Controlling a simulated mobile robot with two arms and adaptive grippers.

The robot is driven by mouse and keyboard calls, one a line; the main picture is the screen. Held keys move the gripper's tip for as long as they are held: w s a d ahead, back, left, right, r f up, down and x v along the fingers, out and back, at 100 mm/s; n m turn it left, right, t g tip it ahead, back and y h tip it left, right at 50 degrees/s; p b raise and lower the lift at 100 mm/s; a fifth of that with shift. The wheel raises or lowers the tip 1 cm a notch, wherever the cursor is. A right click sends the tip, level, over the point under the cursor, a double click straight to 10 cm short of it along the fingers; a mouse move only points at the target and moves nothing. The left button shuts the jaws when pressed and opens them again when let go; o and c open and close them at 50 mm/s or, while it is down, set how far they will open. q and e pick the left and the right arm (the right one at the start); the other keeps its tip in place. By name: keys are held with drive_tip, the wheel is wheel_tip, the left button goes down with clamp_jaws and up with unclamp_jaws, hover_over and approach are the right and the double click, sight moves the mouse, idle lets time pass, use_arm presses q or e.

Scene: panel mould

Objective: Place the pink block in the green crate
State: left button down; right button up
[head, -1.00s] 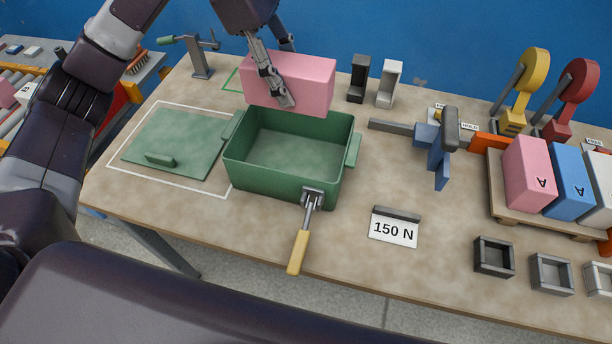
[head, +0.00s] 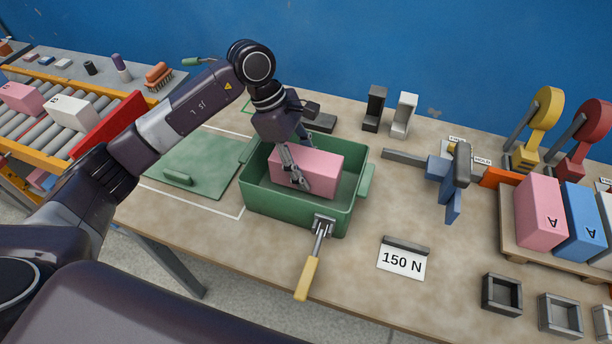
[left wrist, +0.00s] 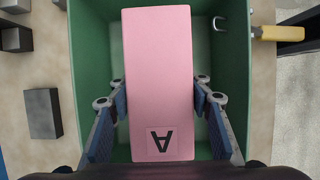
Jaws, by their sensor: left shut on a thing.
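The pink block (head: 312,170) is inside the walls of the green crate (head: 300,215) in the head view. My left gripper (head: 294,168) reaches down into the crate and is shut on the block. In the left wrist view the pink block (left wrist: 158,70), marked A, lies lengthwise between the two fingers (left wrist: 160,106). The green crate (left wrist: 90,60) surrounds it, with floor showing on both sides. I cannot tell whether the block touches the crate floor. My right gripper is not in view.
The green lid (head: 190,165) lies left of the crate. A latch with a yellow handle (head: 307,278) sticks out from the crate's front. A blue clamp (head: 447,170) stands to the right, beside a pallet (head: 515,240) with blocks. A 150 N sign (head: 402,260) stands in front.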

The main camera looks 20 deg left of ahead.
use_arm(q)
wheel_tip(320, 180, down, 4)
drive_tip(key=shift+r+p, duration=0.1)
drive_tip(key=shift+p, duration=0.2)
drive_tip(key=shift+f, duration=0.25)
drive_tip(key=c, duration=1.3)
unclamp_jaws()
drive_tip(key=shift+o, duration=1.4)
drive_tip(key=shift+r, duration=0.1)
